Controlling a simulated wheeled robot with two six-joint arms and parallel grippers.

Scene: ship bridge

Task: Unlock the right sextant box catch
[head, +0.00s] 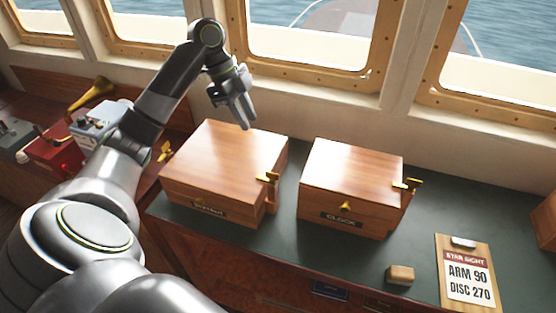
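The sextant box (230,158) is a closed wooden box on the green counter, with a partly covered nameplate (209,209) low on its front. Its right catch (268,179) is a brass piece at the front right edge, and nothing touches it. A brass left catch (165,152) shows at the box's left side. My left gripper (243,113) hangs above the back part of the sextant box, fingers pointing down, away from the right catch. Its fingers look close together, but I cannot tell if they are shut. I see nothing held in it. My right gripper is out of view.
A wooden clock box (351,180) with brass fittings stands to the right, across a narrow gap. A small wooden block (400,275) and a clipboard (466,279) lie at the front right. Windows (310,40) line the back. Instruments (70,140) stand at the left.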

